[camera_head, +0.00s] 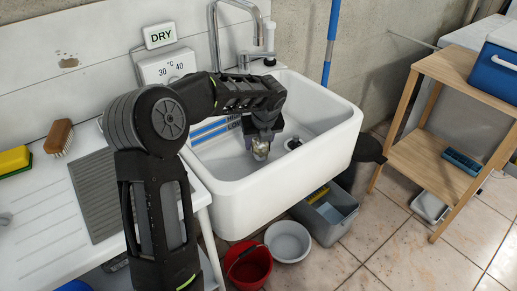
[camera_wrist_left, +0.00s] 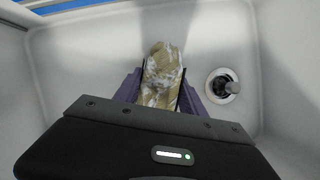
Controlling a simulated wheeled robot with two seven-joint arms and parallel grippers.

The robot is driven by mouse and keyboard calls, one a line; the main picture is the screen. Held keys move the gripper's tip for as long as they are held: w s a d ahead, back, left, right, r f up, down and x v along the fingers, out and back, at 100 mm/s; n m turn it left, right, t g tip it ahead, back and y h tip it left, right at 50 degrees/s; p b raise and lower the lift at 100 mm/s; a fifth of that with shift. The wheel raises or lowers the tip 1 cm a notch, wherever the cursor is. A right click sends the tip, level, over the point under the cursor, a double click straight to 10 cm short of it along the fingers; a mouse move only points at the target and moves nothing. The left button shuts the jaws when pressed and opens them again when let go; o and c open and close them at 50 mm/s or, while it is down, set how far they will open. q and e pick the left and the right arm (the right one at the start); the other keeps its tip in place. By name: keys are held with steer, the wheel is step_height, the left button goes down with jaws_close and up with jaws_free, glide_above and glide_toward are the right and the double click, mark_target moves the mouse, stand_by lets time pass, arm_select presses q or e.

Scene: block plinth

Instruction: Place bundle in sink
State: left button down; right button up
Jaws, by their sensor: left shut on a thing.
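The bundle (camera_head: 260,149) is a small tan and whitish wrapped thing. My left gripper (camera_head: 262,140) is shut on it and holds it inside the white sink (camera_head: 239,190), over the basin. In the left wrist view the bundle (camera_wrist_left: 162,76) sits between the two purple fingers of the left gripper (camera_wrist_left: 160,90), with the pale basin floor behind it. I cannot tell whether the bundle touches the basin floor. The drain (camera_wrist_left: 222,86) with a dark plug lies to the right of the bundle. My right gripper is not in view.
A tap (camera_head: 240,45) rises behind the sink. A ribbed mat (camera_head: 95,195), a brush (camera_head: 59,137) and a yellow sponge (camera_head: 14,160) lie on the left counter. Buckets (camera_head: 288,241) stand on the floor below. A wooden shelf (camera_head: 430,160) stands at the right.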

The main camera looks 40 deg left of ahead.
arm_select(q)
steer(key=shift+f, duration=1.3)
steer(key=shift+f, duration=0.2)
steer(key=c, duration=0.7)
jaws_free()
steer(key=shift+o, duration=0.2)
steer(key=shift+r, duration=0.15)
steer(key=shift+r, duration=0.3)
steer(key=p+v, duration=0.1)
steer(key=v, duration=1)
steer(key=shift+s+d+r+p, duration=0.1)
steer(key=shift+s+r+p, duration=0.05)
steer(key=shift+r+p, duration=0.15)
